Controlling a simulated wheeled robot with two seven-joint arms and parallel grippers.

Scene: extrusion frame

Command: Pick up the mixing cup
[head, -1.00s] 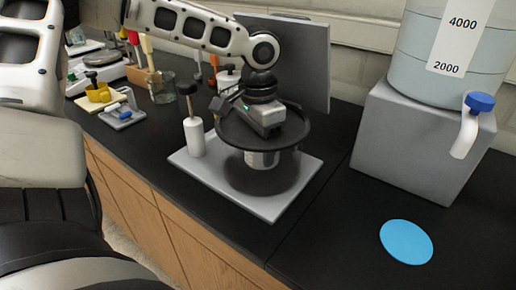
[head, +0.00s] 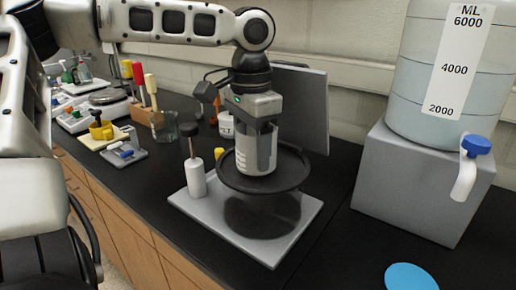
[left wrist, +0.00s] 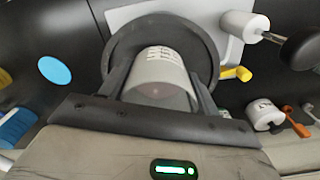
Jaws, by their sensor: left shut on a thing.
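The mixing cup (head: 249,157) is a pale grey cylinder with markings on its side. My left gripper (head: 262,152) is shut on it from above, with a finger on either side. The cup is upright, and its body shows above the round black holder (head: 292,178) of the mixer stand. I cannot tell whether its bottom is clear of the holder. In the left wrist view the cup (left wrist: 158,75) sits between the two fingers, with the black holder behind it. My right gripper is not in view.
The stand's grey base (head: 225,222) has a white post (head: 195,178) with a black knob at its left. A grey panel (head: 305,105) rises behind. A large water tank (head: 420,85) on a grey block (head: 410,190) stands right. A blue disc (head: 410,277) lies in front.

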